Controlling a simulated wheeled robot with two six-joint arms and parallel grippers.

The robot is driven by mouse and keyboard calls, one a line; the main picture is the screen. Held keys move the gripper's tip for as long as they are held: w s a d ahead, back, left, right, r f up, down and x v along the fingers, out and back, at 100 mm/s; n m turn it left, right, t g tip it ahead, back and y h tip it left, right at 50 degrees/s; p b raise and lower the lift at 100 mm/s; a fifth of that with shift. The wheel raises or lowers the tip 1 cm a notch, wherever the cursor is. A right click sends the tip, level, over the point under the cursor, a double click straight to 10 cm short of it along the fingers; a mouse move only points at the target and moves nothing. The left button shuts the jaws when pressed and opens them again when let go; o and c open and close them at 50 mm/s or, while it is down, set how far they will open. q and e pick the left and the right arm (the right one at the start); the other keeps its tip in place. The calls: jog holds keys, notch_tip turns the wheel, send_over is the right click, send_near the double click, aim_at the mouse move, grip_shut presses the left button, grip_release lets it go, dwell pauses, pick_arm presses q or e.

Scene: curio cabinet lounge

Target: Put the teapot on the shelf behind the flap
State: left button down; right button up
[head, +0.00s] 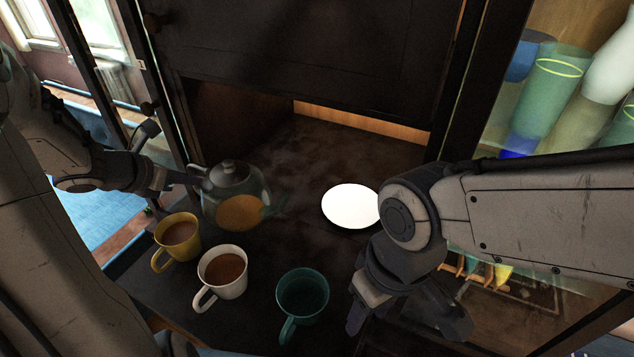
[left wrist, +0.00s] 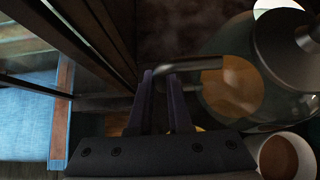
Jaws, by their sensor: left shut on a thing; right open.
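The glass teapot (head: 238,212) has a grey lid and amber liquid inside. It is at the left of the dark surface, in front of the cabinet opening; I cannot tell whether it touches the surface. My left gripper (head: 190,180) is shut on its handle from the left. In the left wrist view, the fingers (left wrist: 163,95) close around the handle (left wrist: 200,63), with the teapot body (left wrist: 235,95) to the right. A dark panel (head: 310,55), apparently the flap, hangs above the opening. The dark shelf (head: 310,150) runs back beneath it. My right gripper (head: 408,318) is open and empty, low at right.
A yellow mug (head: 178,236), a white mug (head: 222,270) and a teal mug (head: 302,296) stand in front of the teapot. A white plate (head: 350,205) lies to its right. The shelf behind the plate looks clear. Glass vessels (head: 550,90) show at right.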

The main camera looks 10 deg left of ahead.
pick_arm(q)
jog(key=shift+w+d+f, duration=0.1)
jog(key=shift+w+f, duration=0.15)
jog(key=shift+f, duration=0.2)
jog(key=shift+w+d, duration=0.15)
jog(key=shift+w, duration=0.1)
jog(key=w+d+f+p, duration=0.1)
jog(key=w+d+p, duration=0.1)
jog(key=w, duration=0.3)
jog(key=w+d+f+p, duration=0.1)
jog(key=w+d+p, duration=0.1)
jog(key=w, duration=0.4)
jog(key=w+d+f+p, duration=0.1)
jog(key=w+d+p, duration=0.1)
jog(key=w, duration=0.3)
jog(key=shift+w+d+f, duration=0.2)
jog(key=shift+f, duration=0.05)
